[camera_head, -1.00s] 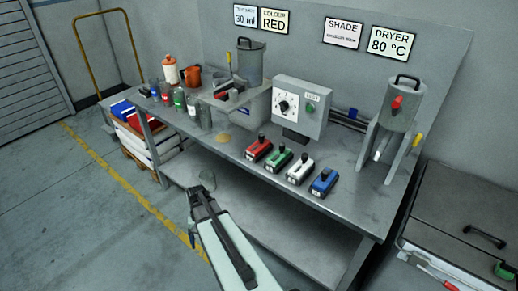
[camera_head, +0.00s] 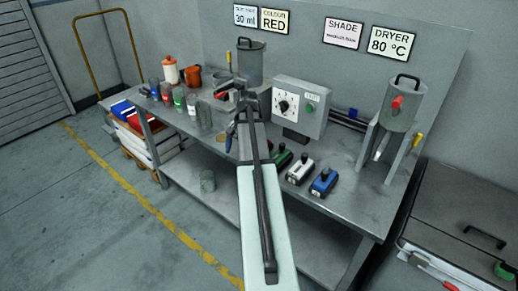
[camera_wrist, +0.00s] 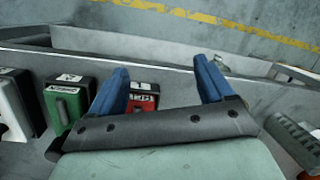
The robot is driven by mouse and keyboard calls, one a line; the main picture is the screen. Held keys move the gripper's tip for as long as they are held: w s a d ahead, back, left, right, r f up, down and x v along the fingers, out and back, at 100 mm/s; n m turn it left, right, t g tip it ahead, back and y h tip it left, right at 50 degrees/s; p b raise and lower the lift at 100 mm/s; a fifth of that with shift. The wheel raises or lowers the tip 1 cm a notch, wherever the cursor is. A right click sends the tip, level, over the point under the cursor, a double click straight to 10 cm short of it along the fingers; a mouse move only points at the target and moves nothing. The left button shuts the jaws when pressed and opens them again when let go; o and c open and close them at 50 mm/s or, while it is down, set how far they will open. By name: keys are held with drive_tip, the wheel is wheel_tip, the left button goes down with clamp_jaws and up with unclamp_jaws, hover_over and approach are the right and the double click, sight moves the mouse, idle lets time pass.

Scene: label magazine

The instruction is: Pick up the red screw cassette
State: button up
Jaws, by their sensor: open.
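The red screw cassette (camera_wrist: 144,96) shows in the wrist view, partly hidden behind the left blue finger. In the head view my arm hides it. My gripper (camera_wrist: 161,68) is open, with its two blue fingers apart and nothing between them. The red cassette lies near the left finger, not centred between the fingers. In the head view my gripper is over the workbench, mostly hidden by my own arm; one blue finger shows. I cannot tell its height above the cassette.
A green cassette (camera_head: 282,157), a white cassette (camera_head: 299,170) and a blue cassette (camera_head: 323,182) stand in a row on the bench (camera_head: 345,212). Behind them is a grey test box (camera_head: 300,105).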

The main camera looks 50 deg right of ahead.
drive_tip(key=s+d+r+m+h, duration=0.2)
drive_tip(key=d+r+m, duration=0.2)
drive_tip(key=d+r, duration=0.75)
drive_tip(key=shift+g, duration=0.3)
drive_tip(key=f, duration=0.7)
drive_tip(key=shift+w+a+f, duration=0.15)
drive_tip(key=shift+a+f, duration=0.15)
drive_tip(key=shift+f, duration=0.05)
drive_tip(key=shift+a+f, duration=0.15)
drive_tip(key=shift+f, duration=0.85)
drive_tip(key=shift+a+f, duration=0.1)
drive_tip(key=shift+f, duration=1.5)
drive_tip(key=shift+c, duration=0.4)
drive_tip(key=c, duration=1.2)
